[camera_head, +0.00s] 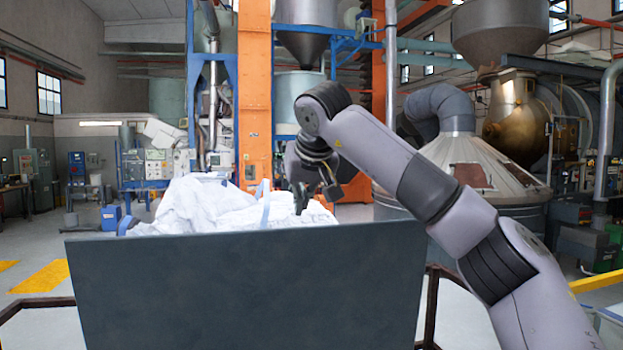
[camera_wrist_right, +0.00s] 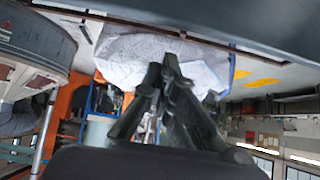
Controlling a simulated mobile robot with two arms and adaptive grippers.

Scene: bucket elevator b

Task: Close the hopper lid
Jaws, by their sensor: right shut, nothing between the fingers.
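A large dark grey flat panel (camera_head: 245,295), which looks like the hopper lid, stands upright in front of me in the head view. Its top edge is nearly level. In the wrist view a dark panel (camera_wrist_right: 265,22) crosses the top right, apart from the fingers. My right gripper (camera_head: 301,205) is beyond the panel, just above its top edge in the picture, pointing down. Its fingers (camera_wrist_right: 164,68) are shut and empty in the wrist view. The panel hides whatever lies below and behind it, including the hopper opening. My left gripper is not in view.
A white bulk bag (camera_head: 205,208) with blue straps is behind the panel; it also shows in the wrist view (camera_wrist_right: 130,55). An orange column (camera_head: 254,95) rises behind it. A large metal vessel (camera_head: 480,165) stands at the right. Dark railings (camera_head: 432,305) flank the panel. Open floor lies at left.

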